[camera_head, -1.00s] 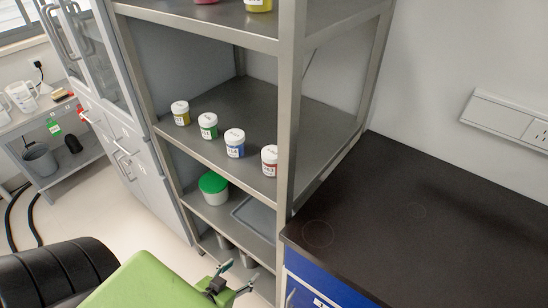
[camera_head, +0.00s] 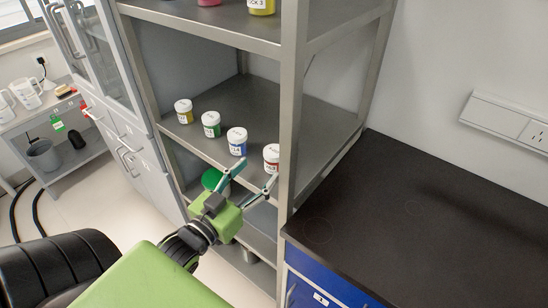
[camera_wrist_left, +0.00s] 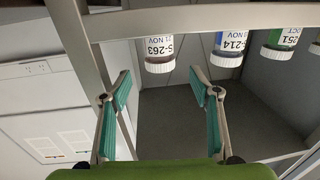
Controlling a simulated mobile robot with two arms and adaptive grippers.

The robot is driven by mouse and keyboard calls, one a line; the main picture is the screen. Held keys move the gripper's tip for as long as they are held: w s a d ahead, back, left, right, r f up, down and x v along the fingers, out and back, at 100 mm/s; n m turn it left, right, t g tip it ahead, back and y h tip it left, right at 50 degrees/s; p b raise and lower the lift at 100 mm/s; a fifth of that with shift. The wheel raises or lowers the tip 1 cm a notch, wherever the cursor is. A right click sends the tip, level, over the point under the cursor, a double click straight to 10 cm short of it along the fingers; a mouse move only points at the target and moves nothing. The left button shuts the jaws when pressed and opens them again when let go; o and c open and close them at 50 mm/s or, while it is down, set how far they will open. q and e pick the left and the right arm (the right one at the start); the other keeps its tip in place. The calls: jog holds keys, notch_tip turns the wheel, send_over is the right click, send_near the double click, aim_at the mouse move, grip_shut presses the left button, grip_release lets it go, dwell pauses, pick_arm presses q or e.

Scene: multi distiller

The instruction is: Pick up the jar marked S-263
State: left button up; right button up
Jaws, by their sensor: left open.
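The jar marked S-263 (camera_wrist_left: 159,46) shows upside down in the left wrist view, with a white lid and a dark red body. In the head view it is the red-labelled jar (camera_head: 271,158) at the right end of a row on the middle shelf, close to the rack's front post. My left gripper (camera_head: 258,172) is open and empty at the front edge of that shelf, just short of the jar. In the left wrist view the jar lies beyond and between the open fingertips (camera_wrist_left: 160,76). My right gripper is not in view.
A blue jar (camera_head: 236,142), marked S-214 in the wrist view, stands left of S-263. A green jar (camera_head: 211,125) and a yellow jar (camera_head: 183,112) follow farther left. The metal post (camera_head: 291,110) is close on the right. The black worktop (camera_head: 420,215) is clear.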

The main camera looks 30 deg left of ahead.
aim_at(268, 160)
pick_arm(q)
jog(key=shift+w+p, duration=0.55)
jog(key=shift+w, duration=3.55)
jog(key=shift+s, duration=0.1)
jog(key=shift+c, duration=0.4)
jog(key=c, duration=1.2)
